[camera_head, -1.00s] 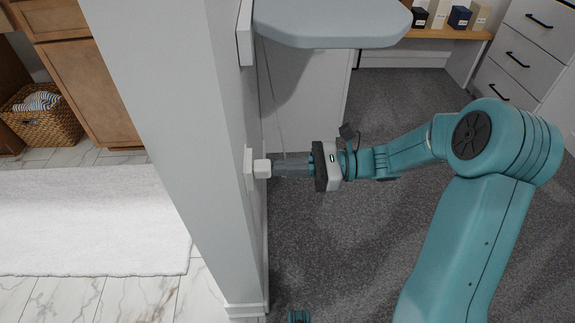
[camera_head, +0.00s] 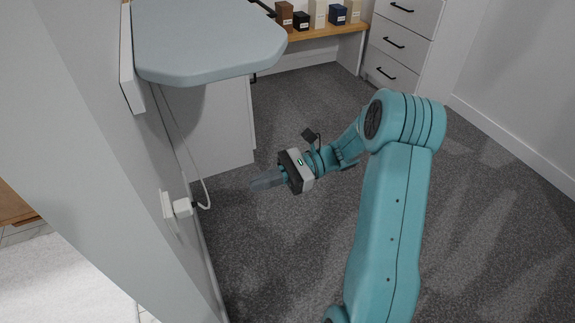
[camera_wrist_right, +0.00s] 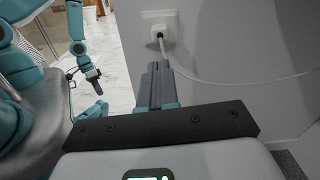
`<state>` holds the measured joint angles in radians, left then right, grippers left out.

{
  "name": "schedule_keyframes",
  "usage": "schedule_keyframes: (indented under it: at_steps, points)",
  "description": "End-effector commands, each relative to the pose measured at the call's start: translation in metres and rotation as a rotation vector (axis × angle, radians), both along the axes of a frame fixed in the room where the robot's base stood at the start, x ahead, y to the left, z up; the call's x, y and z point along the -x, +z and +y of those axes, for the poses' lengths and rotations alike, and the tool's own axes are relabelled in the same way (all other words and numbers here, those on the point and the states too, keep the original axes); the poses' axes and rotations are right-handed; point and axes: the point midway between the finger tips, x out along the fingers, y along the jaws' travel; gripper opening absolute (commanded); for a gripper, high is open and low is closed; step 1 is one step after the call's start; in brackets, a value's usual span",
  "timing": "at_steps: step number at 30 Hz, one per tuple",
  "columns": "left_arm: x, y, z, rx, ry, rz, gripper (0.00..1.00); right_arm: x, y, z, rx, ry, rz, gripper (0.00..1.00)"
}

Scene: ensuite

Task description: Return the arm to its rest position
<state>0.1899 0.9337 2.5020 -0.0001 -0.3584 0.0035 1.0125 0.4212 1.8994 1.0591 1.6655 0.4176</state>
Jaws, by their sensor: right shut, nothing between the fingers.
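My right arm comes in from the lower right in the head view. Its gripper (camera_head: 256,184) is shut and empty, pointing left over the grey carpet. It is apart from the white plug (camera_head: 182,207), which sits in a wall outlet with a white cord. In the right wrist view, the shut fingers (camera_wrist_right: 156,84) are in front of the wall, below the plug (camera_wrist_right: 160,34). A teal arm of mine with a small dark gripper (camera_wrist_right: 92,73) shows at the left there, too small to tell open from shut.
A grey-blue shelf top (camera_head: 208,45) juts from the wall above the gripper. A white drawer unit (camera_head: 400,45) and a wooden shelf with small boxes (camera_head: 320,33) stand at the back. Carpet (camera_head: 480,210) to the right is free.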

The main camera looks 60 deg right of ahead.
Motion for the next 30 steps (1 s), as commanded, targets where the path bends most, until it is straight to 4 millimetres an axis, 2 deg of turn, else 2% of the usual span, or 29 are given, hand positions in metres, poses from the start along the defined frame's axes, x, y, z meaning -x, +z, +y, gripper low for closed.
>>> schedule_keyframes:
  at_steps: [3,9,14,20,23,25,28,30]
  points:
    - [0.002,0.011,-0.002,0.002,-0.008,0.003,0.0,0.015,0.003,-0.025,0.0,-0.005,0.001,0.0]
    - [0.004,0.016,-0.003,0.002,-0.014,0.006,0.0,0.03,0.001,-0.05,0.0,-0.002,0.0,0.0]
    - [0.004,0.017,-0.004,0.003,-0.015,0.007,0.0,0.034,0.0,-0.056,0.001,0.0,-0.001,0.0]
    - [0.004,0.016,-0.004,0.003,-0.015,0.007,0.0,0.033,-0.004,-0.053,0.005,0.006,0.007,0.0]
    - [0.004,0.016,-0.004,0.003,-0.015,0.007,0.0,0.025,-0.027,-0.033,0.044,0.044,0.051,0.0]
    - [0.004,0.016,-0.004,0.003,-0.014,0.007,0.0,0.018,-0.058,-0.006,0.11,0.105,0.106,0.0]
    - [0.004,0.016,-0.004,0.003,-0.014,0.007,0.0,0.017,-0.119,0.049,0.274,0.254,0.182,0.0]
    - [0.004,0.016,-0.004,0.003,-0.014,0.007,0.0,0.028,-0.162,0.089,0.43,0.394,0.202,0.0]
